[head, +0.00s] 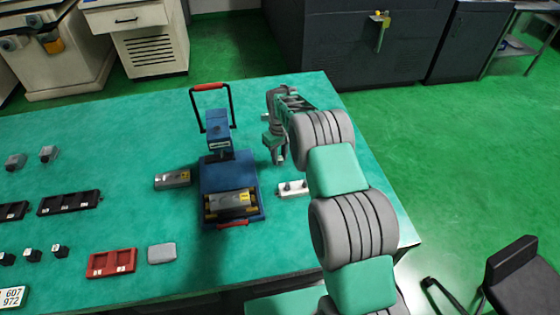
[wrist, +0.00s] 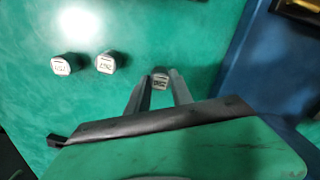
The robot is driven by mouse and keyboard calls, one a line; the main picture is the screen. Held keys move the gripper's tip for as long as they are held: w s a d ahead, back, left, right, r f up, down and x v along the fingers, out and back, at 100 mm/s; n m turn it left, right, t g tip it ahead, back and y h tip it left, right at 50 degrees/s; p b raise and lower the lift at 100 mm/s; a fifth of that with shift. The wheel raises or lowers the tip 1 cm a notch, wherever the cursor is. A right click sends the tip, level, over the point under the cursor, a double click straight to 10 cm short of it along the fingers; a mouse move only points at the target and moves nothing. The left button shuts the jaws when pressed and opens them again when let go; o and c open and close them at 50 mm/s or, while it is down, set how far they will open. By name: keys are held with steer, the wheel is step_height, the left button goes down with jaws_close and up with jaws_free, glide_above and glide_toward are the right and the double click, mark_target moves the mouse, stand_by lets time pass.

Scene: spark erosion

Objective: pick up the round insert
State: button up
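Three small grey round inserts with pale, marked end faces show in the wrist view. One round insert (wrist: 160,80) sits between the fingertips of my gripper (wrist: 161,78), with a finger on each side. The left insert (wrist: 62,64) and the middle insert (wrist: 108,62) stand apart from the fingers on the green top. I cannot tell whether the fingers press on the insert between them or only flank it. In the head view my gripper (head: 279,156) points down low over the table, right of the blue press; the insert between its fingers cannot be made out there.
The blue press (head: 218,170) with a red-handled frame stands close to the left of my gripper. A pale block (head: 293,188) with small knobs lies nearer. A grey block (head: 172,179), black trays (head: 68,203) and a red tray (head: 111,263) lie further left.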

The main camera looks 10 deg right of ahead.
jaws_close()
steer(key=shift+r, duration=0.15)
